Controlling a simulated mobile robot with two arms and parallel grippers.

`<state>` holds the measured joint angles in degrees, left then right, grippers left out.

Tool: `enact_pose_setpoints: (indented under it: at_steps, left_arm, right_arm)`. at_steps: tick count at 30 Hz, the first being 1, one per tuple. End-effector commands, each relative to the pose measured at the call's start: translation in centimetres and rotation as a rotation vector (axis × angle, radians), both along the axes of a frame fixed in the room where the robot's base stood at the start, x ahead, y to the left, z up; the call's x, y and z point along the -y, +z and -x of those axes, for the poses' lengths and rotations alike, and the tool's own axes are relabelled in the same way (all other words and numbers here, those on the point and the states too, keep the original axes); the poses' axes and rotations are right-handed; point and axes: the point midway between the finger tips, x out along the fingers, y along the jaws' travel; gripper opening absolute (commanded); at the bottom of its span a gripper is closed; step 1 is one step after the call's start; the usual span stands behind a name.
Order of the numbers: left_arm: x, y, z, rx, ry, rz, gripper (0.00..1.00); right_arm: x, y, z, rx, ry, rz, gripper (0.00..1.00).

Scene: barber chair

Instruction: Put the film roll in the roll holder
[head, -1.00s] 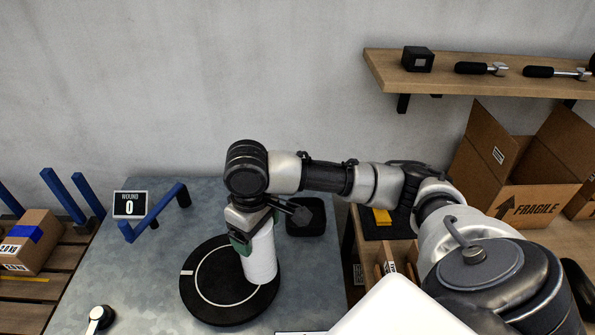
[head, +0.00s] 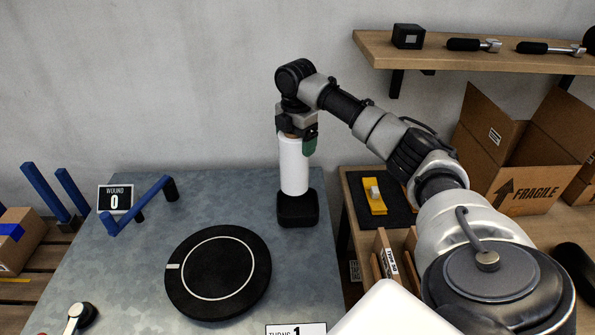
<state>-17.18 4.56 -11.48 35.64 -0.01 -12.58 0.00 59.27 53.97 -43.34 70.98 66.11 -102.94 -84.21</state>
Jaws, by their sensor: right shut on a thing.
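The white film roll (head: 294,168) is upright in the head view. My right gripper (head: 297,132) is shut on its top end from above. The roll's lower end is at the black roll holder (head: 298,210), a small dark block at the back right of the grey table. The roll lines up with the holder in the picture; I cannot tell whether it is seated in it or just above or behind it. My left gripper is not in view.
A black round turntable (head: 218,310) with a white ring lies bare on the grey table. A blue handle bar (head: 137,207) and a counter sign reading 0 (head: 114,199) stand at the left. A wooden bench with a cardboard box (head: 540,195) is at the right.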

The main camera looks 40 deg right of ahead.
Motion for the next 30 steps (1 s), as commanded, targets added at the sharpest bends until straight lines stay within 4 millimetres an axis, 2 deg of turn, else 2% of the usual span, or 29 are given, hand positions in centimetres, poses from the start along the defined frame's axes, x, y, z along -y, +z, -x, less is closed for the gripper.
enact_pose_setpoints:
  at_steps: [5, 9, 16, 24, 30]
  left_arm:
    - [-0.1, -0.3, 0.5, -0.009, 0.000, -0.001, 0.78]
    - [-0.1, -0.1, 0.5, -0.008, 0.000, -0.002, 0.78]
    - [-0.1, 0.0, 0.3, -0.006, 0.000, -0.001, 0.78]
    - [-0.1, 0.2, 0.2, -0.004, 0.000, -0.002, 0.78]
    - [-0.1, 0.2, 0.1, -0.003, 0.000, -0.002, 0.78]
  right_arm:
    - [1.1, -0.7, -0.1, 0.001, 0.060, -0.001, 0.26]
    - [1.2, -3.0, 0.0, -0.002, 0.068, 0.000, 0.26]
    - [1.1, -5.5, -0.1, 0.000, 0.066, 0.000, 0.26]
    - [1.1, -9.4, -0.1, 0.000, 0.066, 0.000, 0.26]
    - [1.1, -9.9, -0.1, 0.003, 0.065, 0.001, 0.26]
